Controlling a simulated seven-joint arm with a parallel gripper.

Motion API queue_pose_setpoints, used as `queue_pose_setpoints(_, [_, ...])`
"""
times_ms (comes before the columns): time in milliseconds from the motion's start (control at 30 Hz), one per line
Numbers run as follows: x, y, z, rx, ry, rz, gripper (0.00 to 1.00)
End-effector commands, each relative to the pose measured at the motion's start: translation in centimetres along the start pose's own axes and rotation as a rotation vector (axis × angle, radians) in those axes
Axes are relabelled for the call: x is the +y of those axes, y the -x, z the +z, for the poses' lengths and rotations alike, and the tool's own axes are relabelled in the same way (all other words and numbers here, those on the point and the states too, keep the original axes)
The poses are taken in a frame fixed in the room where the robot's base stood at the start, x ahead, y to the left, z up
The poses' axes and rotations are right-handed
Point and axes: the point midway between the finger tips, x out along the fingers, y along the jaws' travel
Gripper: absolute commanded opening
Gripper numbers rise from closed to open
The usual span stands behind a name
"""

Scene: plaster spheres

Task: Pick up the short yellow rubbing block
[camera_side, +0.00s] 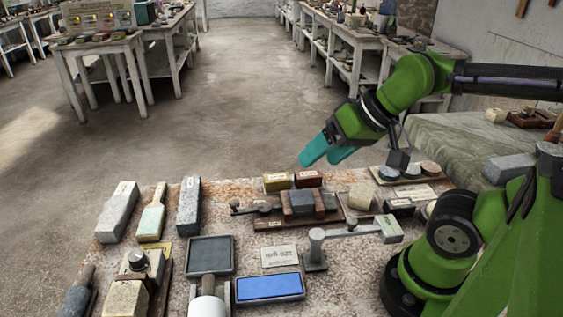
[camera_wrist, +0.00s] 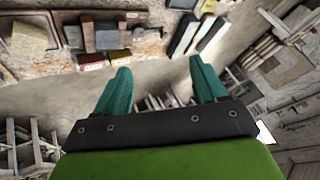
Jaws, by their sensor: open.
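The short yellow rubbing block (camera_side: 277,182) lies at the far edge of the worktable, beside a dark red block (camera_side: 308,179). In the wrist view the yellow block (camera_wrist: 118,56) shows at the upper left, just beyond the left fingertip, with the red block (camera_wrist: 92,61) to its left. My gripper (camera_side: 323,158) has teal fingers, which are apart with nothing between them. It is above the far edge of the table, higher than the yellow block and to its right in the side view. The wrist view also shows the open fingers (camera_wrist: 160,68).
A wooden holder with a grey stone (camera_side: 302,202) stands just in front of the two blocks. Long grey stones (camera_side: 189,206) lie at the left. A blue slab (camera_side: 269,288) and a dark slab (camera_side: 210,255) lie nearer. Open floor is beyond the far edge.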

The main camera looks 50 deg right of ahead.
Motion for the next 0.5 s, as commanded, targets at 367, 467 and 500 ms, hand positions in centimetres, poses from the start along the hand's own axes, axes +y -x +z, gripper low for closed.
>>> queue_pose_setpoints(367, [0.6, -1.0, 0.1, -0.036, -0.018, 0.024, 0.72])
queue_pose_setpoints(467, [1.0, -2.3, -1.0, -0.082, -0.04, 0.059, 0.72])
queue_pose_setpoints(500, [1.2, -2.9, -1.9, -0.105, -0.042, 0.078, 0.72])
